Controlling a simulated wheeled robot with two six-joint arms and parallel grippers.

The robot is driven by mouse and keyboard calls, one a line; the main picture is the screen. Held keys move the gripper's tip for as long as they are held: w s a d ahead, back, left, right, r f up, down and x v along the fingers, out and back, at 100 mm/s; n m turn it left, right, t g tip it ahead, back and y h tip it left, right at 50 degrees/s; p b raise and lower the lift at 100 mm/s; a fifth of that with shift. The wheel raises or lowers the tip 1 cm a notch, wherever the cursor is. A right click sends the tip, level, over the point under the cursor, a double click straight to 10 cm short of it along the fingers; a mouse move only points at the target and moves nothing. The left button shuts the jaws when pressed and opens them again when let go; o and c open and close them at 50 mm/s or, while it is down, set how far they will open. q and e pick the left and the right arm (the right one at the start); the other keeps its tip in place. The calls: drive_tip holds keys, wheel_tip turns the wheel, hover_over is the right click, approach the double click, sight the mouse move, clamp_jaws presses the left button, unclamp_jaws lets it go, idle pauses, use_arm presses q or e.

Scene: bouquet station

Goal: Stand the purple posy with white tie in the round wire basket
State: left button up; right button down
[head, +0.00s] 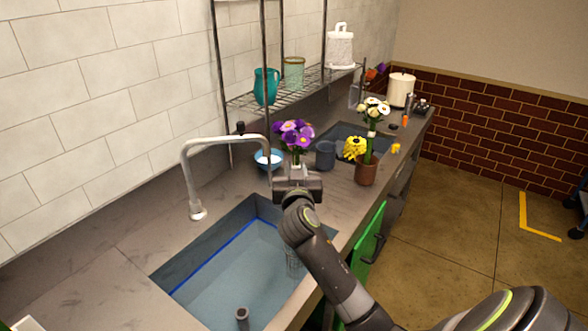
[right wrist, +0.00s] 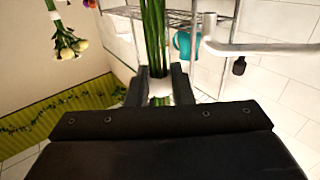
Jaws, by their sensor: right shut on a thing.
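The purple posy (head: 293,132) is upright above the counter, beyond the sink's far edge in the head view. My right gripper (head: 298,174) is shut on it around the white tie. In the right wrist view, green stems (right wrist: 154,40) and the white tie (right wrist: 160,88) sit between the fingers; the blossoms are out of that view. A see-through, mesh-like round container (head: 293,263), seemingly the wire basket, shows at the sink's right side, below the posy and partly hidden by my arm. My left gripper is not in view.
The tap (head: 196,180) arches over the sink (head: 225,262) close left of my gripper. A brown pot (head: 366,170) with yellow and white flowers, a grey cup (head: 325,155) and a blue bowl (head: 268,158) stand near. A wire shelf (head: 288,88) is behind.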

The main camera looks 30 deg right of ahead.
drive_tip(key=shift+w+d+f+b, duration=0.2)
drive_tip(key=shift+f+b, duration=0.1)
drive_tip(key=shift+f, duration=0.5)
wheel_tip(320, 180, down, 3)
drive_tip(key=b, duration=0.3)
drive_tip(key=shift+s+a+f, duration=0.1)
wheel_tip(320, 180, down, 5)
drive_tip(key=b, duration=0.4)
drive_tip(key=shift+f, duration=0.2)
use_arm(q)
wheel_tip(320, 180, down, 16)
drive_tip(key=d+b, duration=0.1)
drive_tip(key=b, duration=0.7)
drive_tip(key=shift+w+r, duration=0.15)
use_arm(e)
wheel_tip(320, 180, down, 8)
drive_tip(key=shift+r, duration=0.1)
